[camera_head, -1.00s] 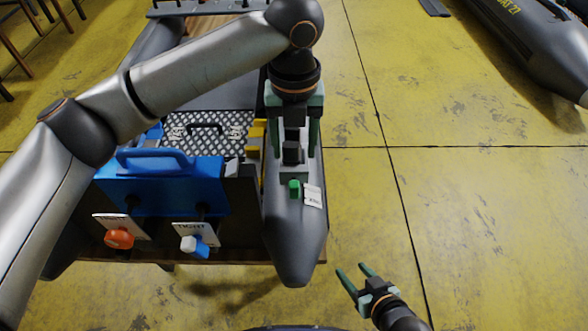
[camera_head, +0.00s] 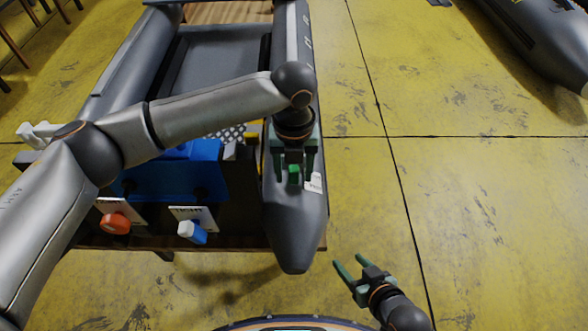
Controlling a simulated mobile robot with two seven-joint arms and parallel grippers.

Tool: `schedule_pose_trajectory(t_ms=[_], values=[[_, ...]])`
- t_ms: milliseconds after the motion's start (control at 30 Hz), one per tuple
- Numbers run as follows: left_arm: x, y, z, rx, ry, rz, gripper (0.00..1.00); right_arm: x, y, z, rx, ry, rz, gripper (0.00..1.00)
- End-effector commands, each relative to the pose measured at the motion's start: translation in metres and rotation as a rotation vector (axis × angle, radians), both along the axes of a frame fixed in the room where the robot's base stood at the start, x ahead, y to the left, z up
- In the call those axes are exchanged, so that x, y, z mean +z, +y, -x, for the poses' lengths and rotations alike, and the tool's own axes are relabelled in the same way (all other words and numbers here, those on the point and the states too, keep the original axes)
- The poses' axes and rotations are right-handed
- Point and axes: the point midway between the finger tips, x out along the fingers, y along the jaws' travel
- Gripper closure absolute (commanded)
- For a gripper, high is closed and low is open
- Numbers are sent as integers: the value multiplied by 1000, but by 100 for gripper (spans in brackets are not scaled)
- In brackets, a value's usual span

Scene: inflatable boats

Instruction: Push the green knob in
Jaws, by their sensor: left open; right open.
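The small green knob (camera_head: 294,173) sits on top of the grey tube (camera_head: 292,232) of the inflatable boat, beside a white label (camera_head: 314,182). My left gripper (camera_head: 295,177) is open above the tube, with its fingers on either side of the knob. I cannot tell whether it touches the knob. My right gripper (camera_head: 348,264) is open and empty at the lower right, over the yellow floor and apart from the boat.
Another grey boat (camera_head: 540,50) lies at the upper right. The floor at right is clear.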

Motion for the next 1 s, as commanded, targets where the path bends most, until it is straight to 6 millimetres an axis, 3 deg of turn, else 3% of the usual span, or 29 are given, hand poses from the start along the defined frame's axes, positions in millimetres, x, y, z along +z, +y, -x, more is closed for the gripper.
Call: schedule_pose_trajectory(t_ms=[100, 600, 1000], values=[[0, 0, 0, 1, 0, 0, 43, 0, 0, 0, 1, 1, 0, 43], [1, 0, 0, 1, 0, 0, 99, -2, 1, 4, 1, 4, -1, 43], [1, 0, 0, 1, 0, -1, 100, -2, 0, 4, 1, 5, -1, 43]])
